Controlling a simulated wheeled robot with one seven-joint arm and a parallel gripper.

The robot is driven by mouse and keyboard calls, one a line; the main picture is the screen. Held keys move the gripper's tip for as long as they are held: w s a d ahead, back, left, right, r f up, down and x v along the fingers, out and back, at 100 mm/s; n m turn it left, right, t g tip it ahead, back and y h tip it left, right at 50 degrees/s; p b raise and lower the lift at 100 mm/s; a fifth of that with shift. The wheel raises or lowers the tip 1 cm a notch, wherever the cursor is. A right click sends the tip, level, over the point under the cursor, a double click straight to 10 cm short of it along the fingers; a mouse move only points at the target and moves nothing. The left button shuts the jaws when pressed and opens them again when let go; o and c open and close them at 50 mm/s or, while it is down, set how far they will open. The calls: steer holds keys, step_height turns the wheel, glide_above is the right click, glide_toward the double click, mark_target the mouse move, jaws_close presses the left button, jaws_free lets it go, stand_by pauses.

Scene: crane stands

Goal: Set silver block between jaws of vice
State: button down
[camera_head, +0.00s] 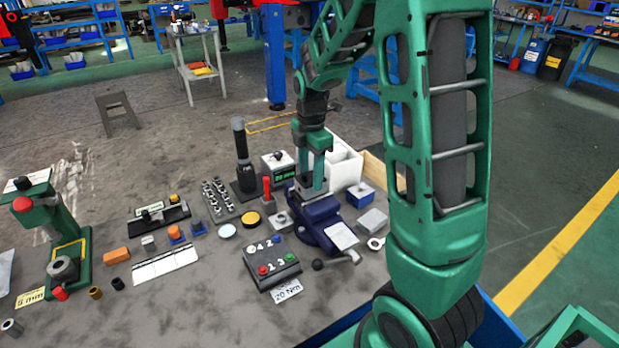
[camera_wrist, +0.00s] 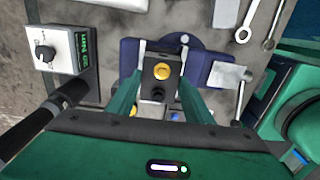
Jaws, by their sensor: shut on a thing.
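The dark blue vice (camera_head: 316,216) stands on the bench near the middle, with a light plate on its near end and a handle at its front. My gripper (camera_head: 312,182) points down over the vice's far end, its fingers closed on the silver block (camera_head: 305,190). The block is mostly hidden by the fingers in the head view. In the wrist view, my gripper (camera_wrist: 160,82) has a grey block-like piece with a yellow round spot between its fingers, above the blue vice (camera_wrist: 204,68). I cannot tell whether the block touches the vice's jaws.
A button box (camera_head: 272,264) stands left of the vice. A white bin (camera_head: 343,166) is behind it, and a dial box (camera_head: 278,165) is behind left. A grey block (camera_head: 373,221) and a wrench (camera_head: 376,242) lie at the right. A green press (camera_head: 62,240) stands far left.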

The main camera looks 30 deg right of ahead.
mark_target(311, 177)
steer(key=shift+f, duration=0.65)
steer(key=c, duration=0.9)
jaws_free()
steer(key=shift+f, duration=0.1)
step_height(311, 177, up, 12)
steer(key=s+d+f+m, duration=0.1)
steer(key=s+m, duration=1.1)
steer(key=s, duration=0.2)
steer(key=s+d+f+m, duration=0.1)
steer(key=s+d+m, duration=0.1)
steer(key=s+m, duration=1)
steer(key=s, duration=0.3)
steer(key=shift+f, duration=0.2)
